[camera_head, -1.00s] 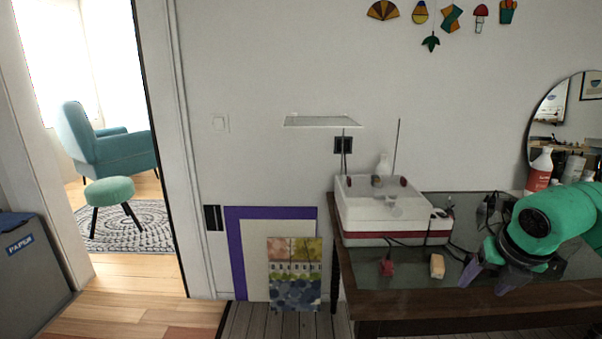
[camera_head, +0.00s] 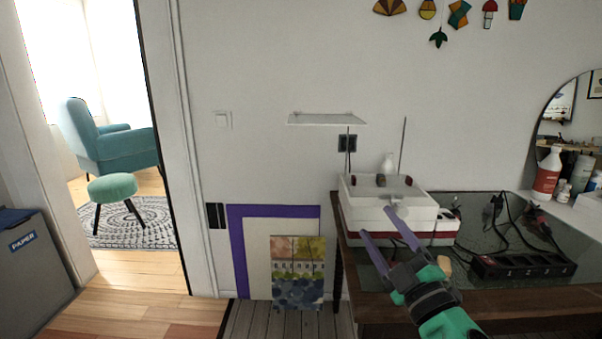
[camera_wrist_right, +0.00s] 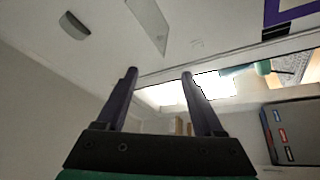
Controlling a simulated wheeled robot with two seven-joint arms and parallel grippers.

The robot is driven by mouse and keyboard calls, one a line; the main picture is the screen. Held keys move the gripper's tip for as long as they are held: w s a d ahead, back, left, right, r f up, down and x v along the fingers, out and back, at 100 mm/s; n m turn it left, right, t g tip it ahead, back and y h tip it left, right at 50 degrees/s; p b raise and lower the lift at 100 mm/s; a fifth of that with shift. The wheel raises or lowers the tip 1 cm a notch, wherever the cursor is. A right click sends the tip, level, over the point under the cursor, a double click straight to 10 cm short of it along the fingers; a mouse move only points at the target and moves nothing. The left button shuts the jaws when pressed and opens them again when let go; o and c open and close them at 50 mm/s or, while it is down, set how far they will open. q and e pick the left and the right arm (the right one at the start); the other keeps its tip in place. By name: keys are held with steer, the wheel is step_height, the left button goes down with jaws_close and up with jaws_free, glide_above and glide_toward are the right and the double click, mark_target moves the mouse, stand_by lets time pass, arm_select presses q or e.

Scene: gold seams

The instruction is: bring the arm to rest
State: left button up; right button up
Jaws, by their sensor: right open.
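My right gripper (camera_head: 384,232) is open and empty in the head view, raised in front of the white box-shaped machine on the table. Its two purple fingers point up and to the left, and its green arm comes in from the lower right. In the right wrist view its fingers (camera_wrist_right: 158,76) stand apart with nothing between them, facing the wall and the bright doorway. My left gripper does not show in either view.
The white machine (camera_head: 388,216) stands on the dark table (camera_head: 400,308). A black power strip (camera_head: 522,265) and cables lie to its right. A picture (camera_head: 297,272) leans left of the table. A grey paper bin (camera_head: 36,262) stands at far left.

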steer(key=s+d+f+m+g+h, duration=0.2)
steer(key=d+f+m+g+h, duration=0.3)
steer(key=f, duration=0.5)
steer(key=s+d+f+m+g+h, duration=0.3)
steer(key=d+f+m, duration=0.25)
steer(key=f, duration=0.55)
steer(key=s+a+f+m+g+y, duration=0.25)
steer(key=s+f+g, duration=0.65)
steer(key=s+f, duration=0.75)
steer(key=s+f+g, duration=0.1)
steer(key=s+f, duration=0.1)
steer(key=f, duration=1)
steer(key=s+f, duration=0.2)
steer(key=f, duration=0.9)
steer(key=s+d+f+g+h, duration=0.1)
steer(key=s+d+f+g, duration=0.15)
steer(key=s+f, duration=1.05)
step_height(320, 180, up, 15)
steer(key=s+p, duration=0.2)
steer(key=p, duration=1.2)
steer(key=shift+s+d+f+t, duration=0.15)
steer(key=shift+s+d+t, duration=0.1)
steer(key=shift+d+t, duration=0.2)
